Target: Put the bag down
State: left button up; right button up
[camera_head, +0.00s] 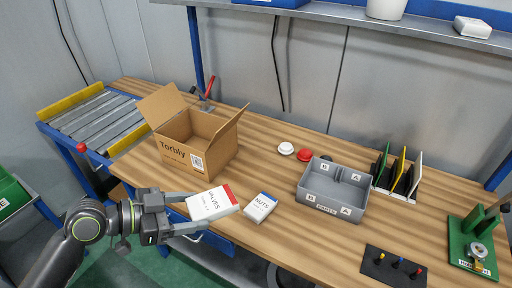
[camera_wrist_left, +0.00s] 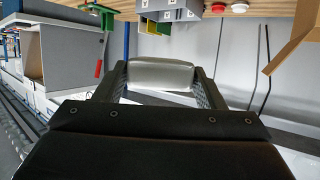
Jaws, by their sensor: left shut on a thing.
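A white bag-like packet (camera_head: 213,204) printed "VALVES", with a red band at its right end, is between the fingers of my left gripper (camera_head: 188,213) in the head view. My left gripper is shut on its left end. The packet is at the table's front edge; I cannot tell whether it touches the tabletop. In the left wrist view the packet (camera_wrist_left: 161,76) shows as a pale grey rounded end between the fingertips (camera_wrist_left: 161,88). My right gripper is not in view.
A white and blue "NUTS" packet (camera_head: 260,208) lies just right of it. An open cardboard box (camera_head: 186,153) stands behind. A grey bin (camera_head: 330,211), red and white round caps (camera_head: 304,154), a rack (camera_head: 398,178) and a green fixture (camera_head: 470,255) are further right on the wooden table (camera_head: 262,150).

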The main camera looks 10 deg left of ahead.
pick_arm(q)
jog(key=w+d+f+n+t+y+p, duration=0.2)
jog(key=w+f+n+t+y, duration=0.3)
jog(key=w+f, duration=0.8)
jog(key=w+n+y+p, duration=0.1)
jog(key=w+n+y, duration=0.1)
jog(key=w+n, duration=0.1)
jog(key=shift+w+f+y+p, duration=0.15)
jog(key=shift+f+y+p, duration=0.15)
jog(key=shift+f+p, duration=0.05)
jog(key=shift+f, duration=0.1)
notch_tip(320, 180, down, 5)
jog(key=shift+f, duration=0.1)
jog(key=shift+f+b, duration=0.65)
jog(key=shift+f, duration=1.5)
